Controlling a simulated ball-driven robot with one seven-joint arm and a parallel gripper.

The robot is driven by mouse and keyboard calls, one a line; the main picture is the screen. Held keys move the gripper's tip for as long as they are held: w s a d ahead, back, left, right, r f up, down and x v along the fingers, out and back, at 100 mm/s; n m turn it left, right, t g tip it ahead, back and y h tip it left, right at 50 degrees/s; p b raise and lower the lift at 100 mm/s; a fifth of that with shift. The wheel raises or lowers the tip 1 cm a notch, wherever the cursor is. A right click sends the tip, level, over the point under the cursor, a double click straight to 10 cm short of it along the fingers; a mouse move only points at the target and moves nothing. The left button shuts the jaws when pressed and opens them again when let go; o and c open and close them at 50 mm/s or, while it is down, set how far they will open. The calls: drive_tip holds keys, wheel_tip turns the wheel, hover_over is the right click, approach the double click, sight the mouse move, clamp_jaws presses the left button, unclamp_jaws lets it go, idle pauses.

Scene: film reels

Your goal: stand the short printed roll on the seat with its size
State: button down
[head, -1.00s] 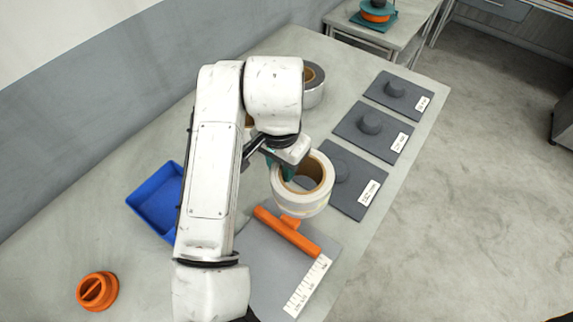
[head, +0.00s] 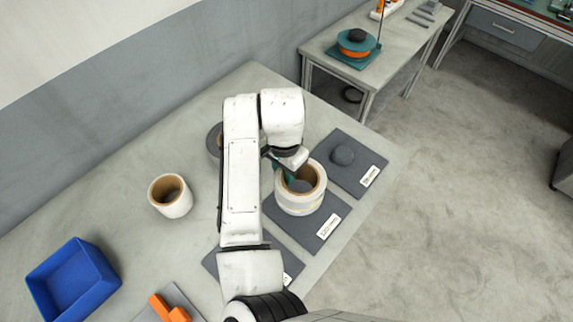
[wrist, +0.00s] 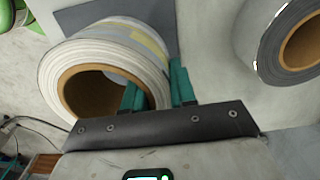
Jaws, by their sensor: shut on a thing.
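The printed roll (head: 300,203) is a short, wide whitish ring with a brown core and a printed band. It is upright at the middle seat (head: 333,213), a dark plate with a white label too small to read. My gripper (head: 284,172) is shut on the roll's wall. In the wrist view, one teal finger of my gripper (wrist: 158,92) is inside the core and the other outside the roll (wrist: 112,42). Something grey shows within the core in the head view. The roll hides the middle knob, and I cannot tell whether the roll touches the plate.
The far seat (head: 343,155) has a bare knob. The near seat (head: 222,264) is partly behind my arm. A plain pale roll (head: 172,205) and a grey roll (head: 213,142) stand left. A blue tray (head: 45,290) and an orange-topped board (head: 190,298) are at lower left.

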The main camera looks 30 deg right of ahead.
drive_tip(key=shift+w+d+f, duration=0.1)
drive_tip(key=shift+d+f, duration=0.05)
drive_tip(key=shift+d, duration=0.2)
wheel_tip(320, 180, down, 6)
drive_tip(key=b, duration=0.4)
drive_tip(key=shift+r+b, duration=0.25)
drive_tip(key=shift+b, duration=0.05)
drive_tip(key=shift+p, duration=0.35)
idle(0.8)
drive_tip(key=shift+f+b, duration=0.4)
drive_tip(key=shift+f, duration=0.2)
idle(0.4)
drive_tip(key=c, duration=1.2)
unclamp_jaws()
wheel_tip(320, 180, up, 6)
drive_tip(key=p, duration=0.4)
drive_tip(key=shift+f+p, duration=0.25)
drive_tip(key=shift+p, duration=0.15)
drive_tip(key=shift+r, duration=2.75)
